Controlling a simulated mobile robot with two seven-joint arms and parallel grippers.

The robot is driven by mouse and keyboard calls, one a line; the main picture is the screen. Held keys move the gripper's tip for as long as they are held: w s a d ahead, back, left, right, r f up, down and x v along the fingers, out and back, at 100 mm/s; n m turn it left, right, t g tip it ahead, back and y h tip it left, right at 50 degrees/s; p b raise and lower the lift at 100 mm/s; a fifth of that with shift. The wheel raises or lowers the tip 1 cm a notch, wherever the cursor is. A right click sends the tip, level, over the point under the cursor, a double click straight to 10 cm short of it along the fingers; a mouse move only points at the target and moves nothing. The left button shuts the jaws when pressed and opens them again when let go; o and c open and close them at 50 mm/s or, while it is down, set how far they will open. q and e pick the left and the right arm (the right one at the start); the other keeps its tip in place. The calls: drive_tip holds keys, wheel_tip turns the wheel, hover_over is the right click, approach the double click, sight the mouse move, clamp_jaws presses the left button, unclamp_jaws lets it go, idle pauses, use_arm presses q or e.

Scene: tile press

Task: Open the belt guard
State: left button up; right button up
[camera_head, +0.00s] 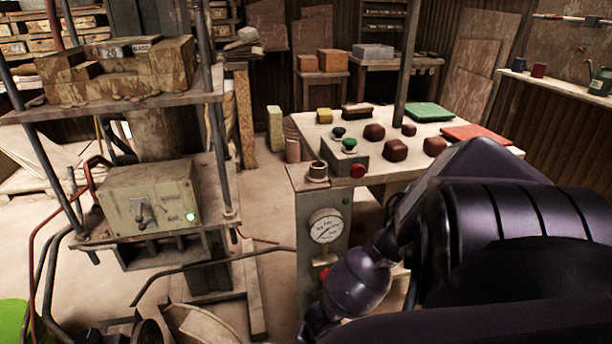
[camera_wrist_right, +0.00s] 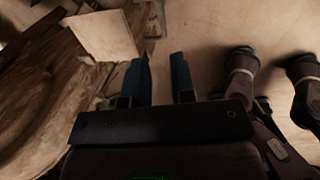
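I cannot pick out the belt guard with certainty. A tan, rounded wooden panel (camera_head: 200,328) shows low in the head view, at the foot of the press and cut off by the bottom edge. It may be the guard. In the right wrist view, a worn wooden surface with a curved edge (camera_wrist_right: 50,105) lies left of my right gripper (camera_wrist_right: 160,78). That gripper's two blue-grey fingers stand apart with nothing between them. In the head view my right arm fills the lower right and its gripper is hidden. My left gripper is in neither view.
The press stands at the left with a grey-green control box (camera_head: 118,192) and a lit green lamp. A bent dark bar (camera_head: 205,263) reaches from it towards the pedestal with a gauge (camera_head: 326,227). A table (camera_head: 470,155) with clay lumps stands right. Floor is bare between them (camera_head: 262,190).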

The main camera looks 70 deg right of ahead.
drive_tip(key=shift+t+y, duration=0.4)
drive_tip(key=shift+y, duration=0.3)
drive_tip(key=w+a, duration=0.1)
drive_tip(key=a, duration=0.2)
drive_tip(key=w+a, duration=0.2)
drive_tip(key=a, duration=0.1)
drive_tip(key=w+a, duration=0.2)
drive_tip(key=a, duration=0.1)
clamp_jaws()
drive_tip(key=w+a+r+h, duration=0.1)
drive_tip(key=w+a, duration=0.1)
drive_tip(key=a, duration=0.8)
use_arm(q)
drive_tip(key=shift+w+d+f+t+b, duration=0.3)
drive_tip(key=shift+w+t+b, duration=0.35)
drive_tip(key=shift+b, duration=2.1)
use_arm(e)
drive_tip(key=d+f+g+h, duration=0.2)
drive_tip(key=d+f+h, duration=0.3)
drive_tip(key=d, duration=0.5)
drive_tip(key=shift+s+d+f, duration=0.3)
drive_tip(key=shift+d+f, duration=0.1)
drive_tip(key=shift+f, duration=0.85)
